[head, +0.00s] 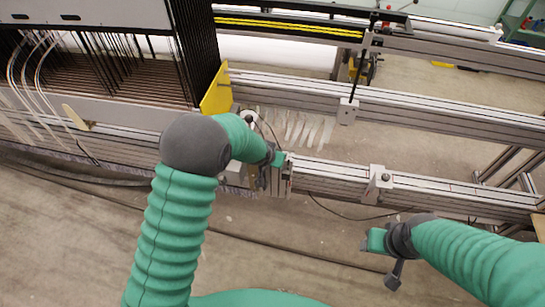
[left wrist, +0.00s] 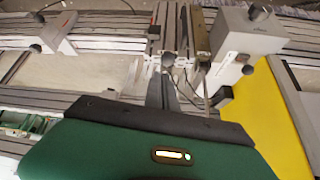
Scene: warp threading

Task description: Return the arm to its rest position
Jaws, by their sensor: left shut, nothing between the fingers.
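My left arm comes up from the bottom of the head view and bends to the right. Its gripper (head: 268,178) is at the front rail (head: 335,182) of the warp machine, beside a small metal bracket. In the left wrist view the gripper (left wrist: 163,82) points toward the rail, and its fingers are shut with nothing between them. I cannot tell whether it touches the bracket. My right gripper (head: 391,262) hangs over the floor in front of the rail at the right; its finger opening is unclear.
A yellow plate (head: 216,92) stands by the dark rods and threads on the left. A grey box (left wrist: 247,35) sits close to the left gripper in the wrist view. A clamp block (head: 378,181) is on the rail. The floor (head: 260,265) in front is mostly clear.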

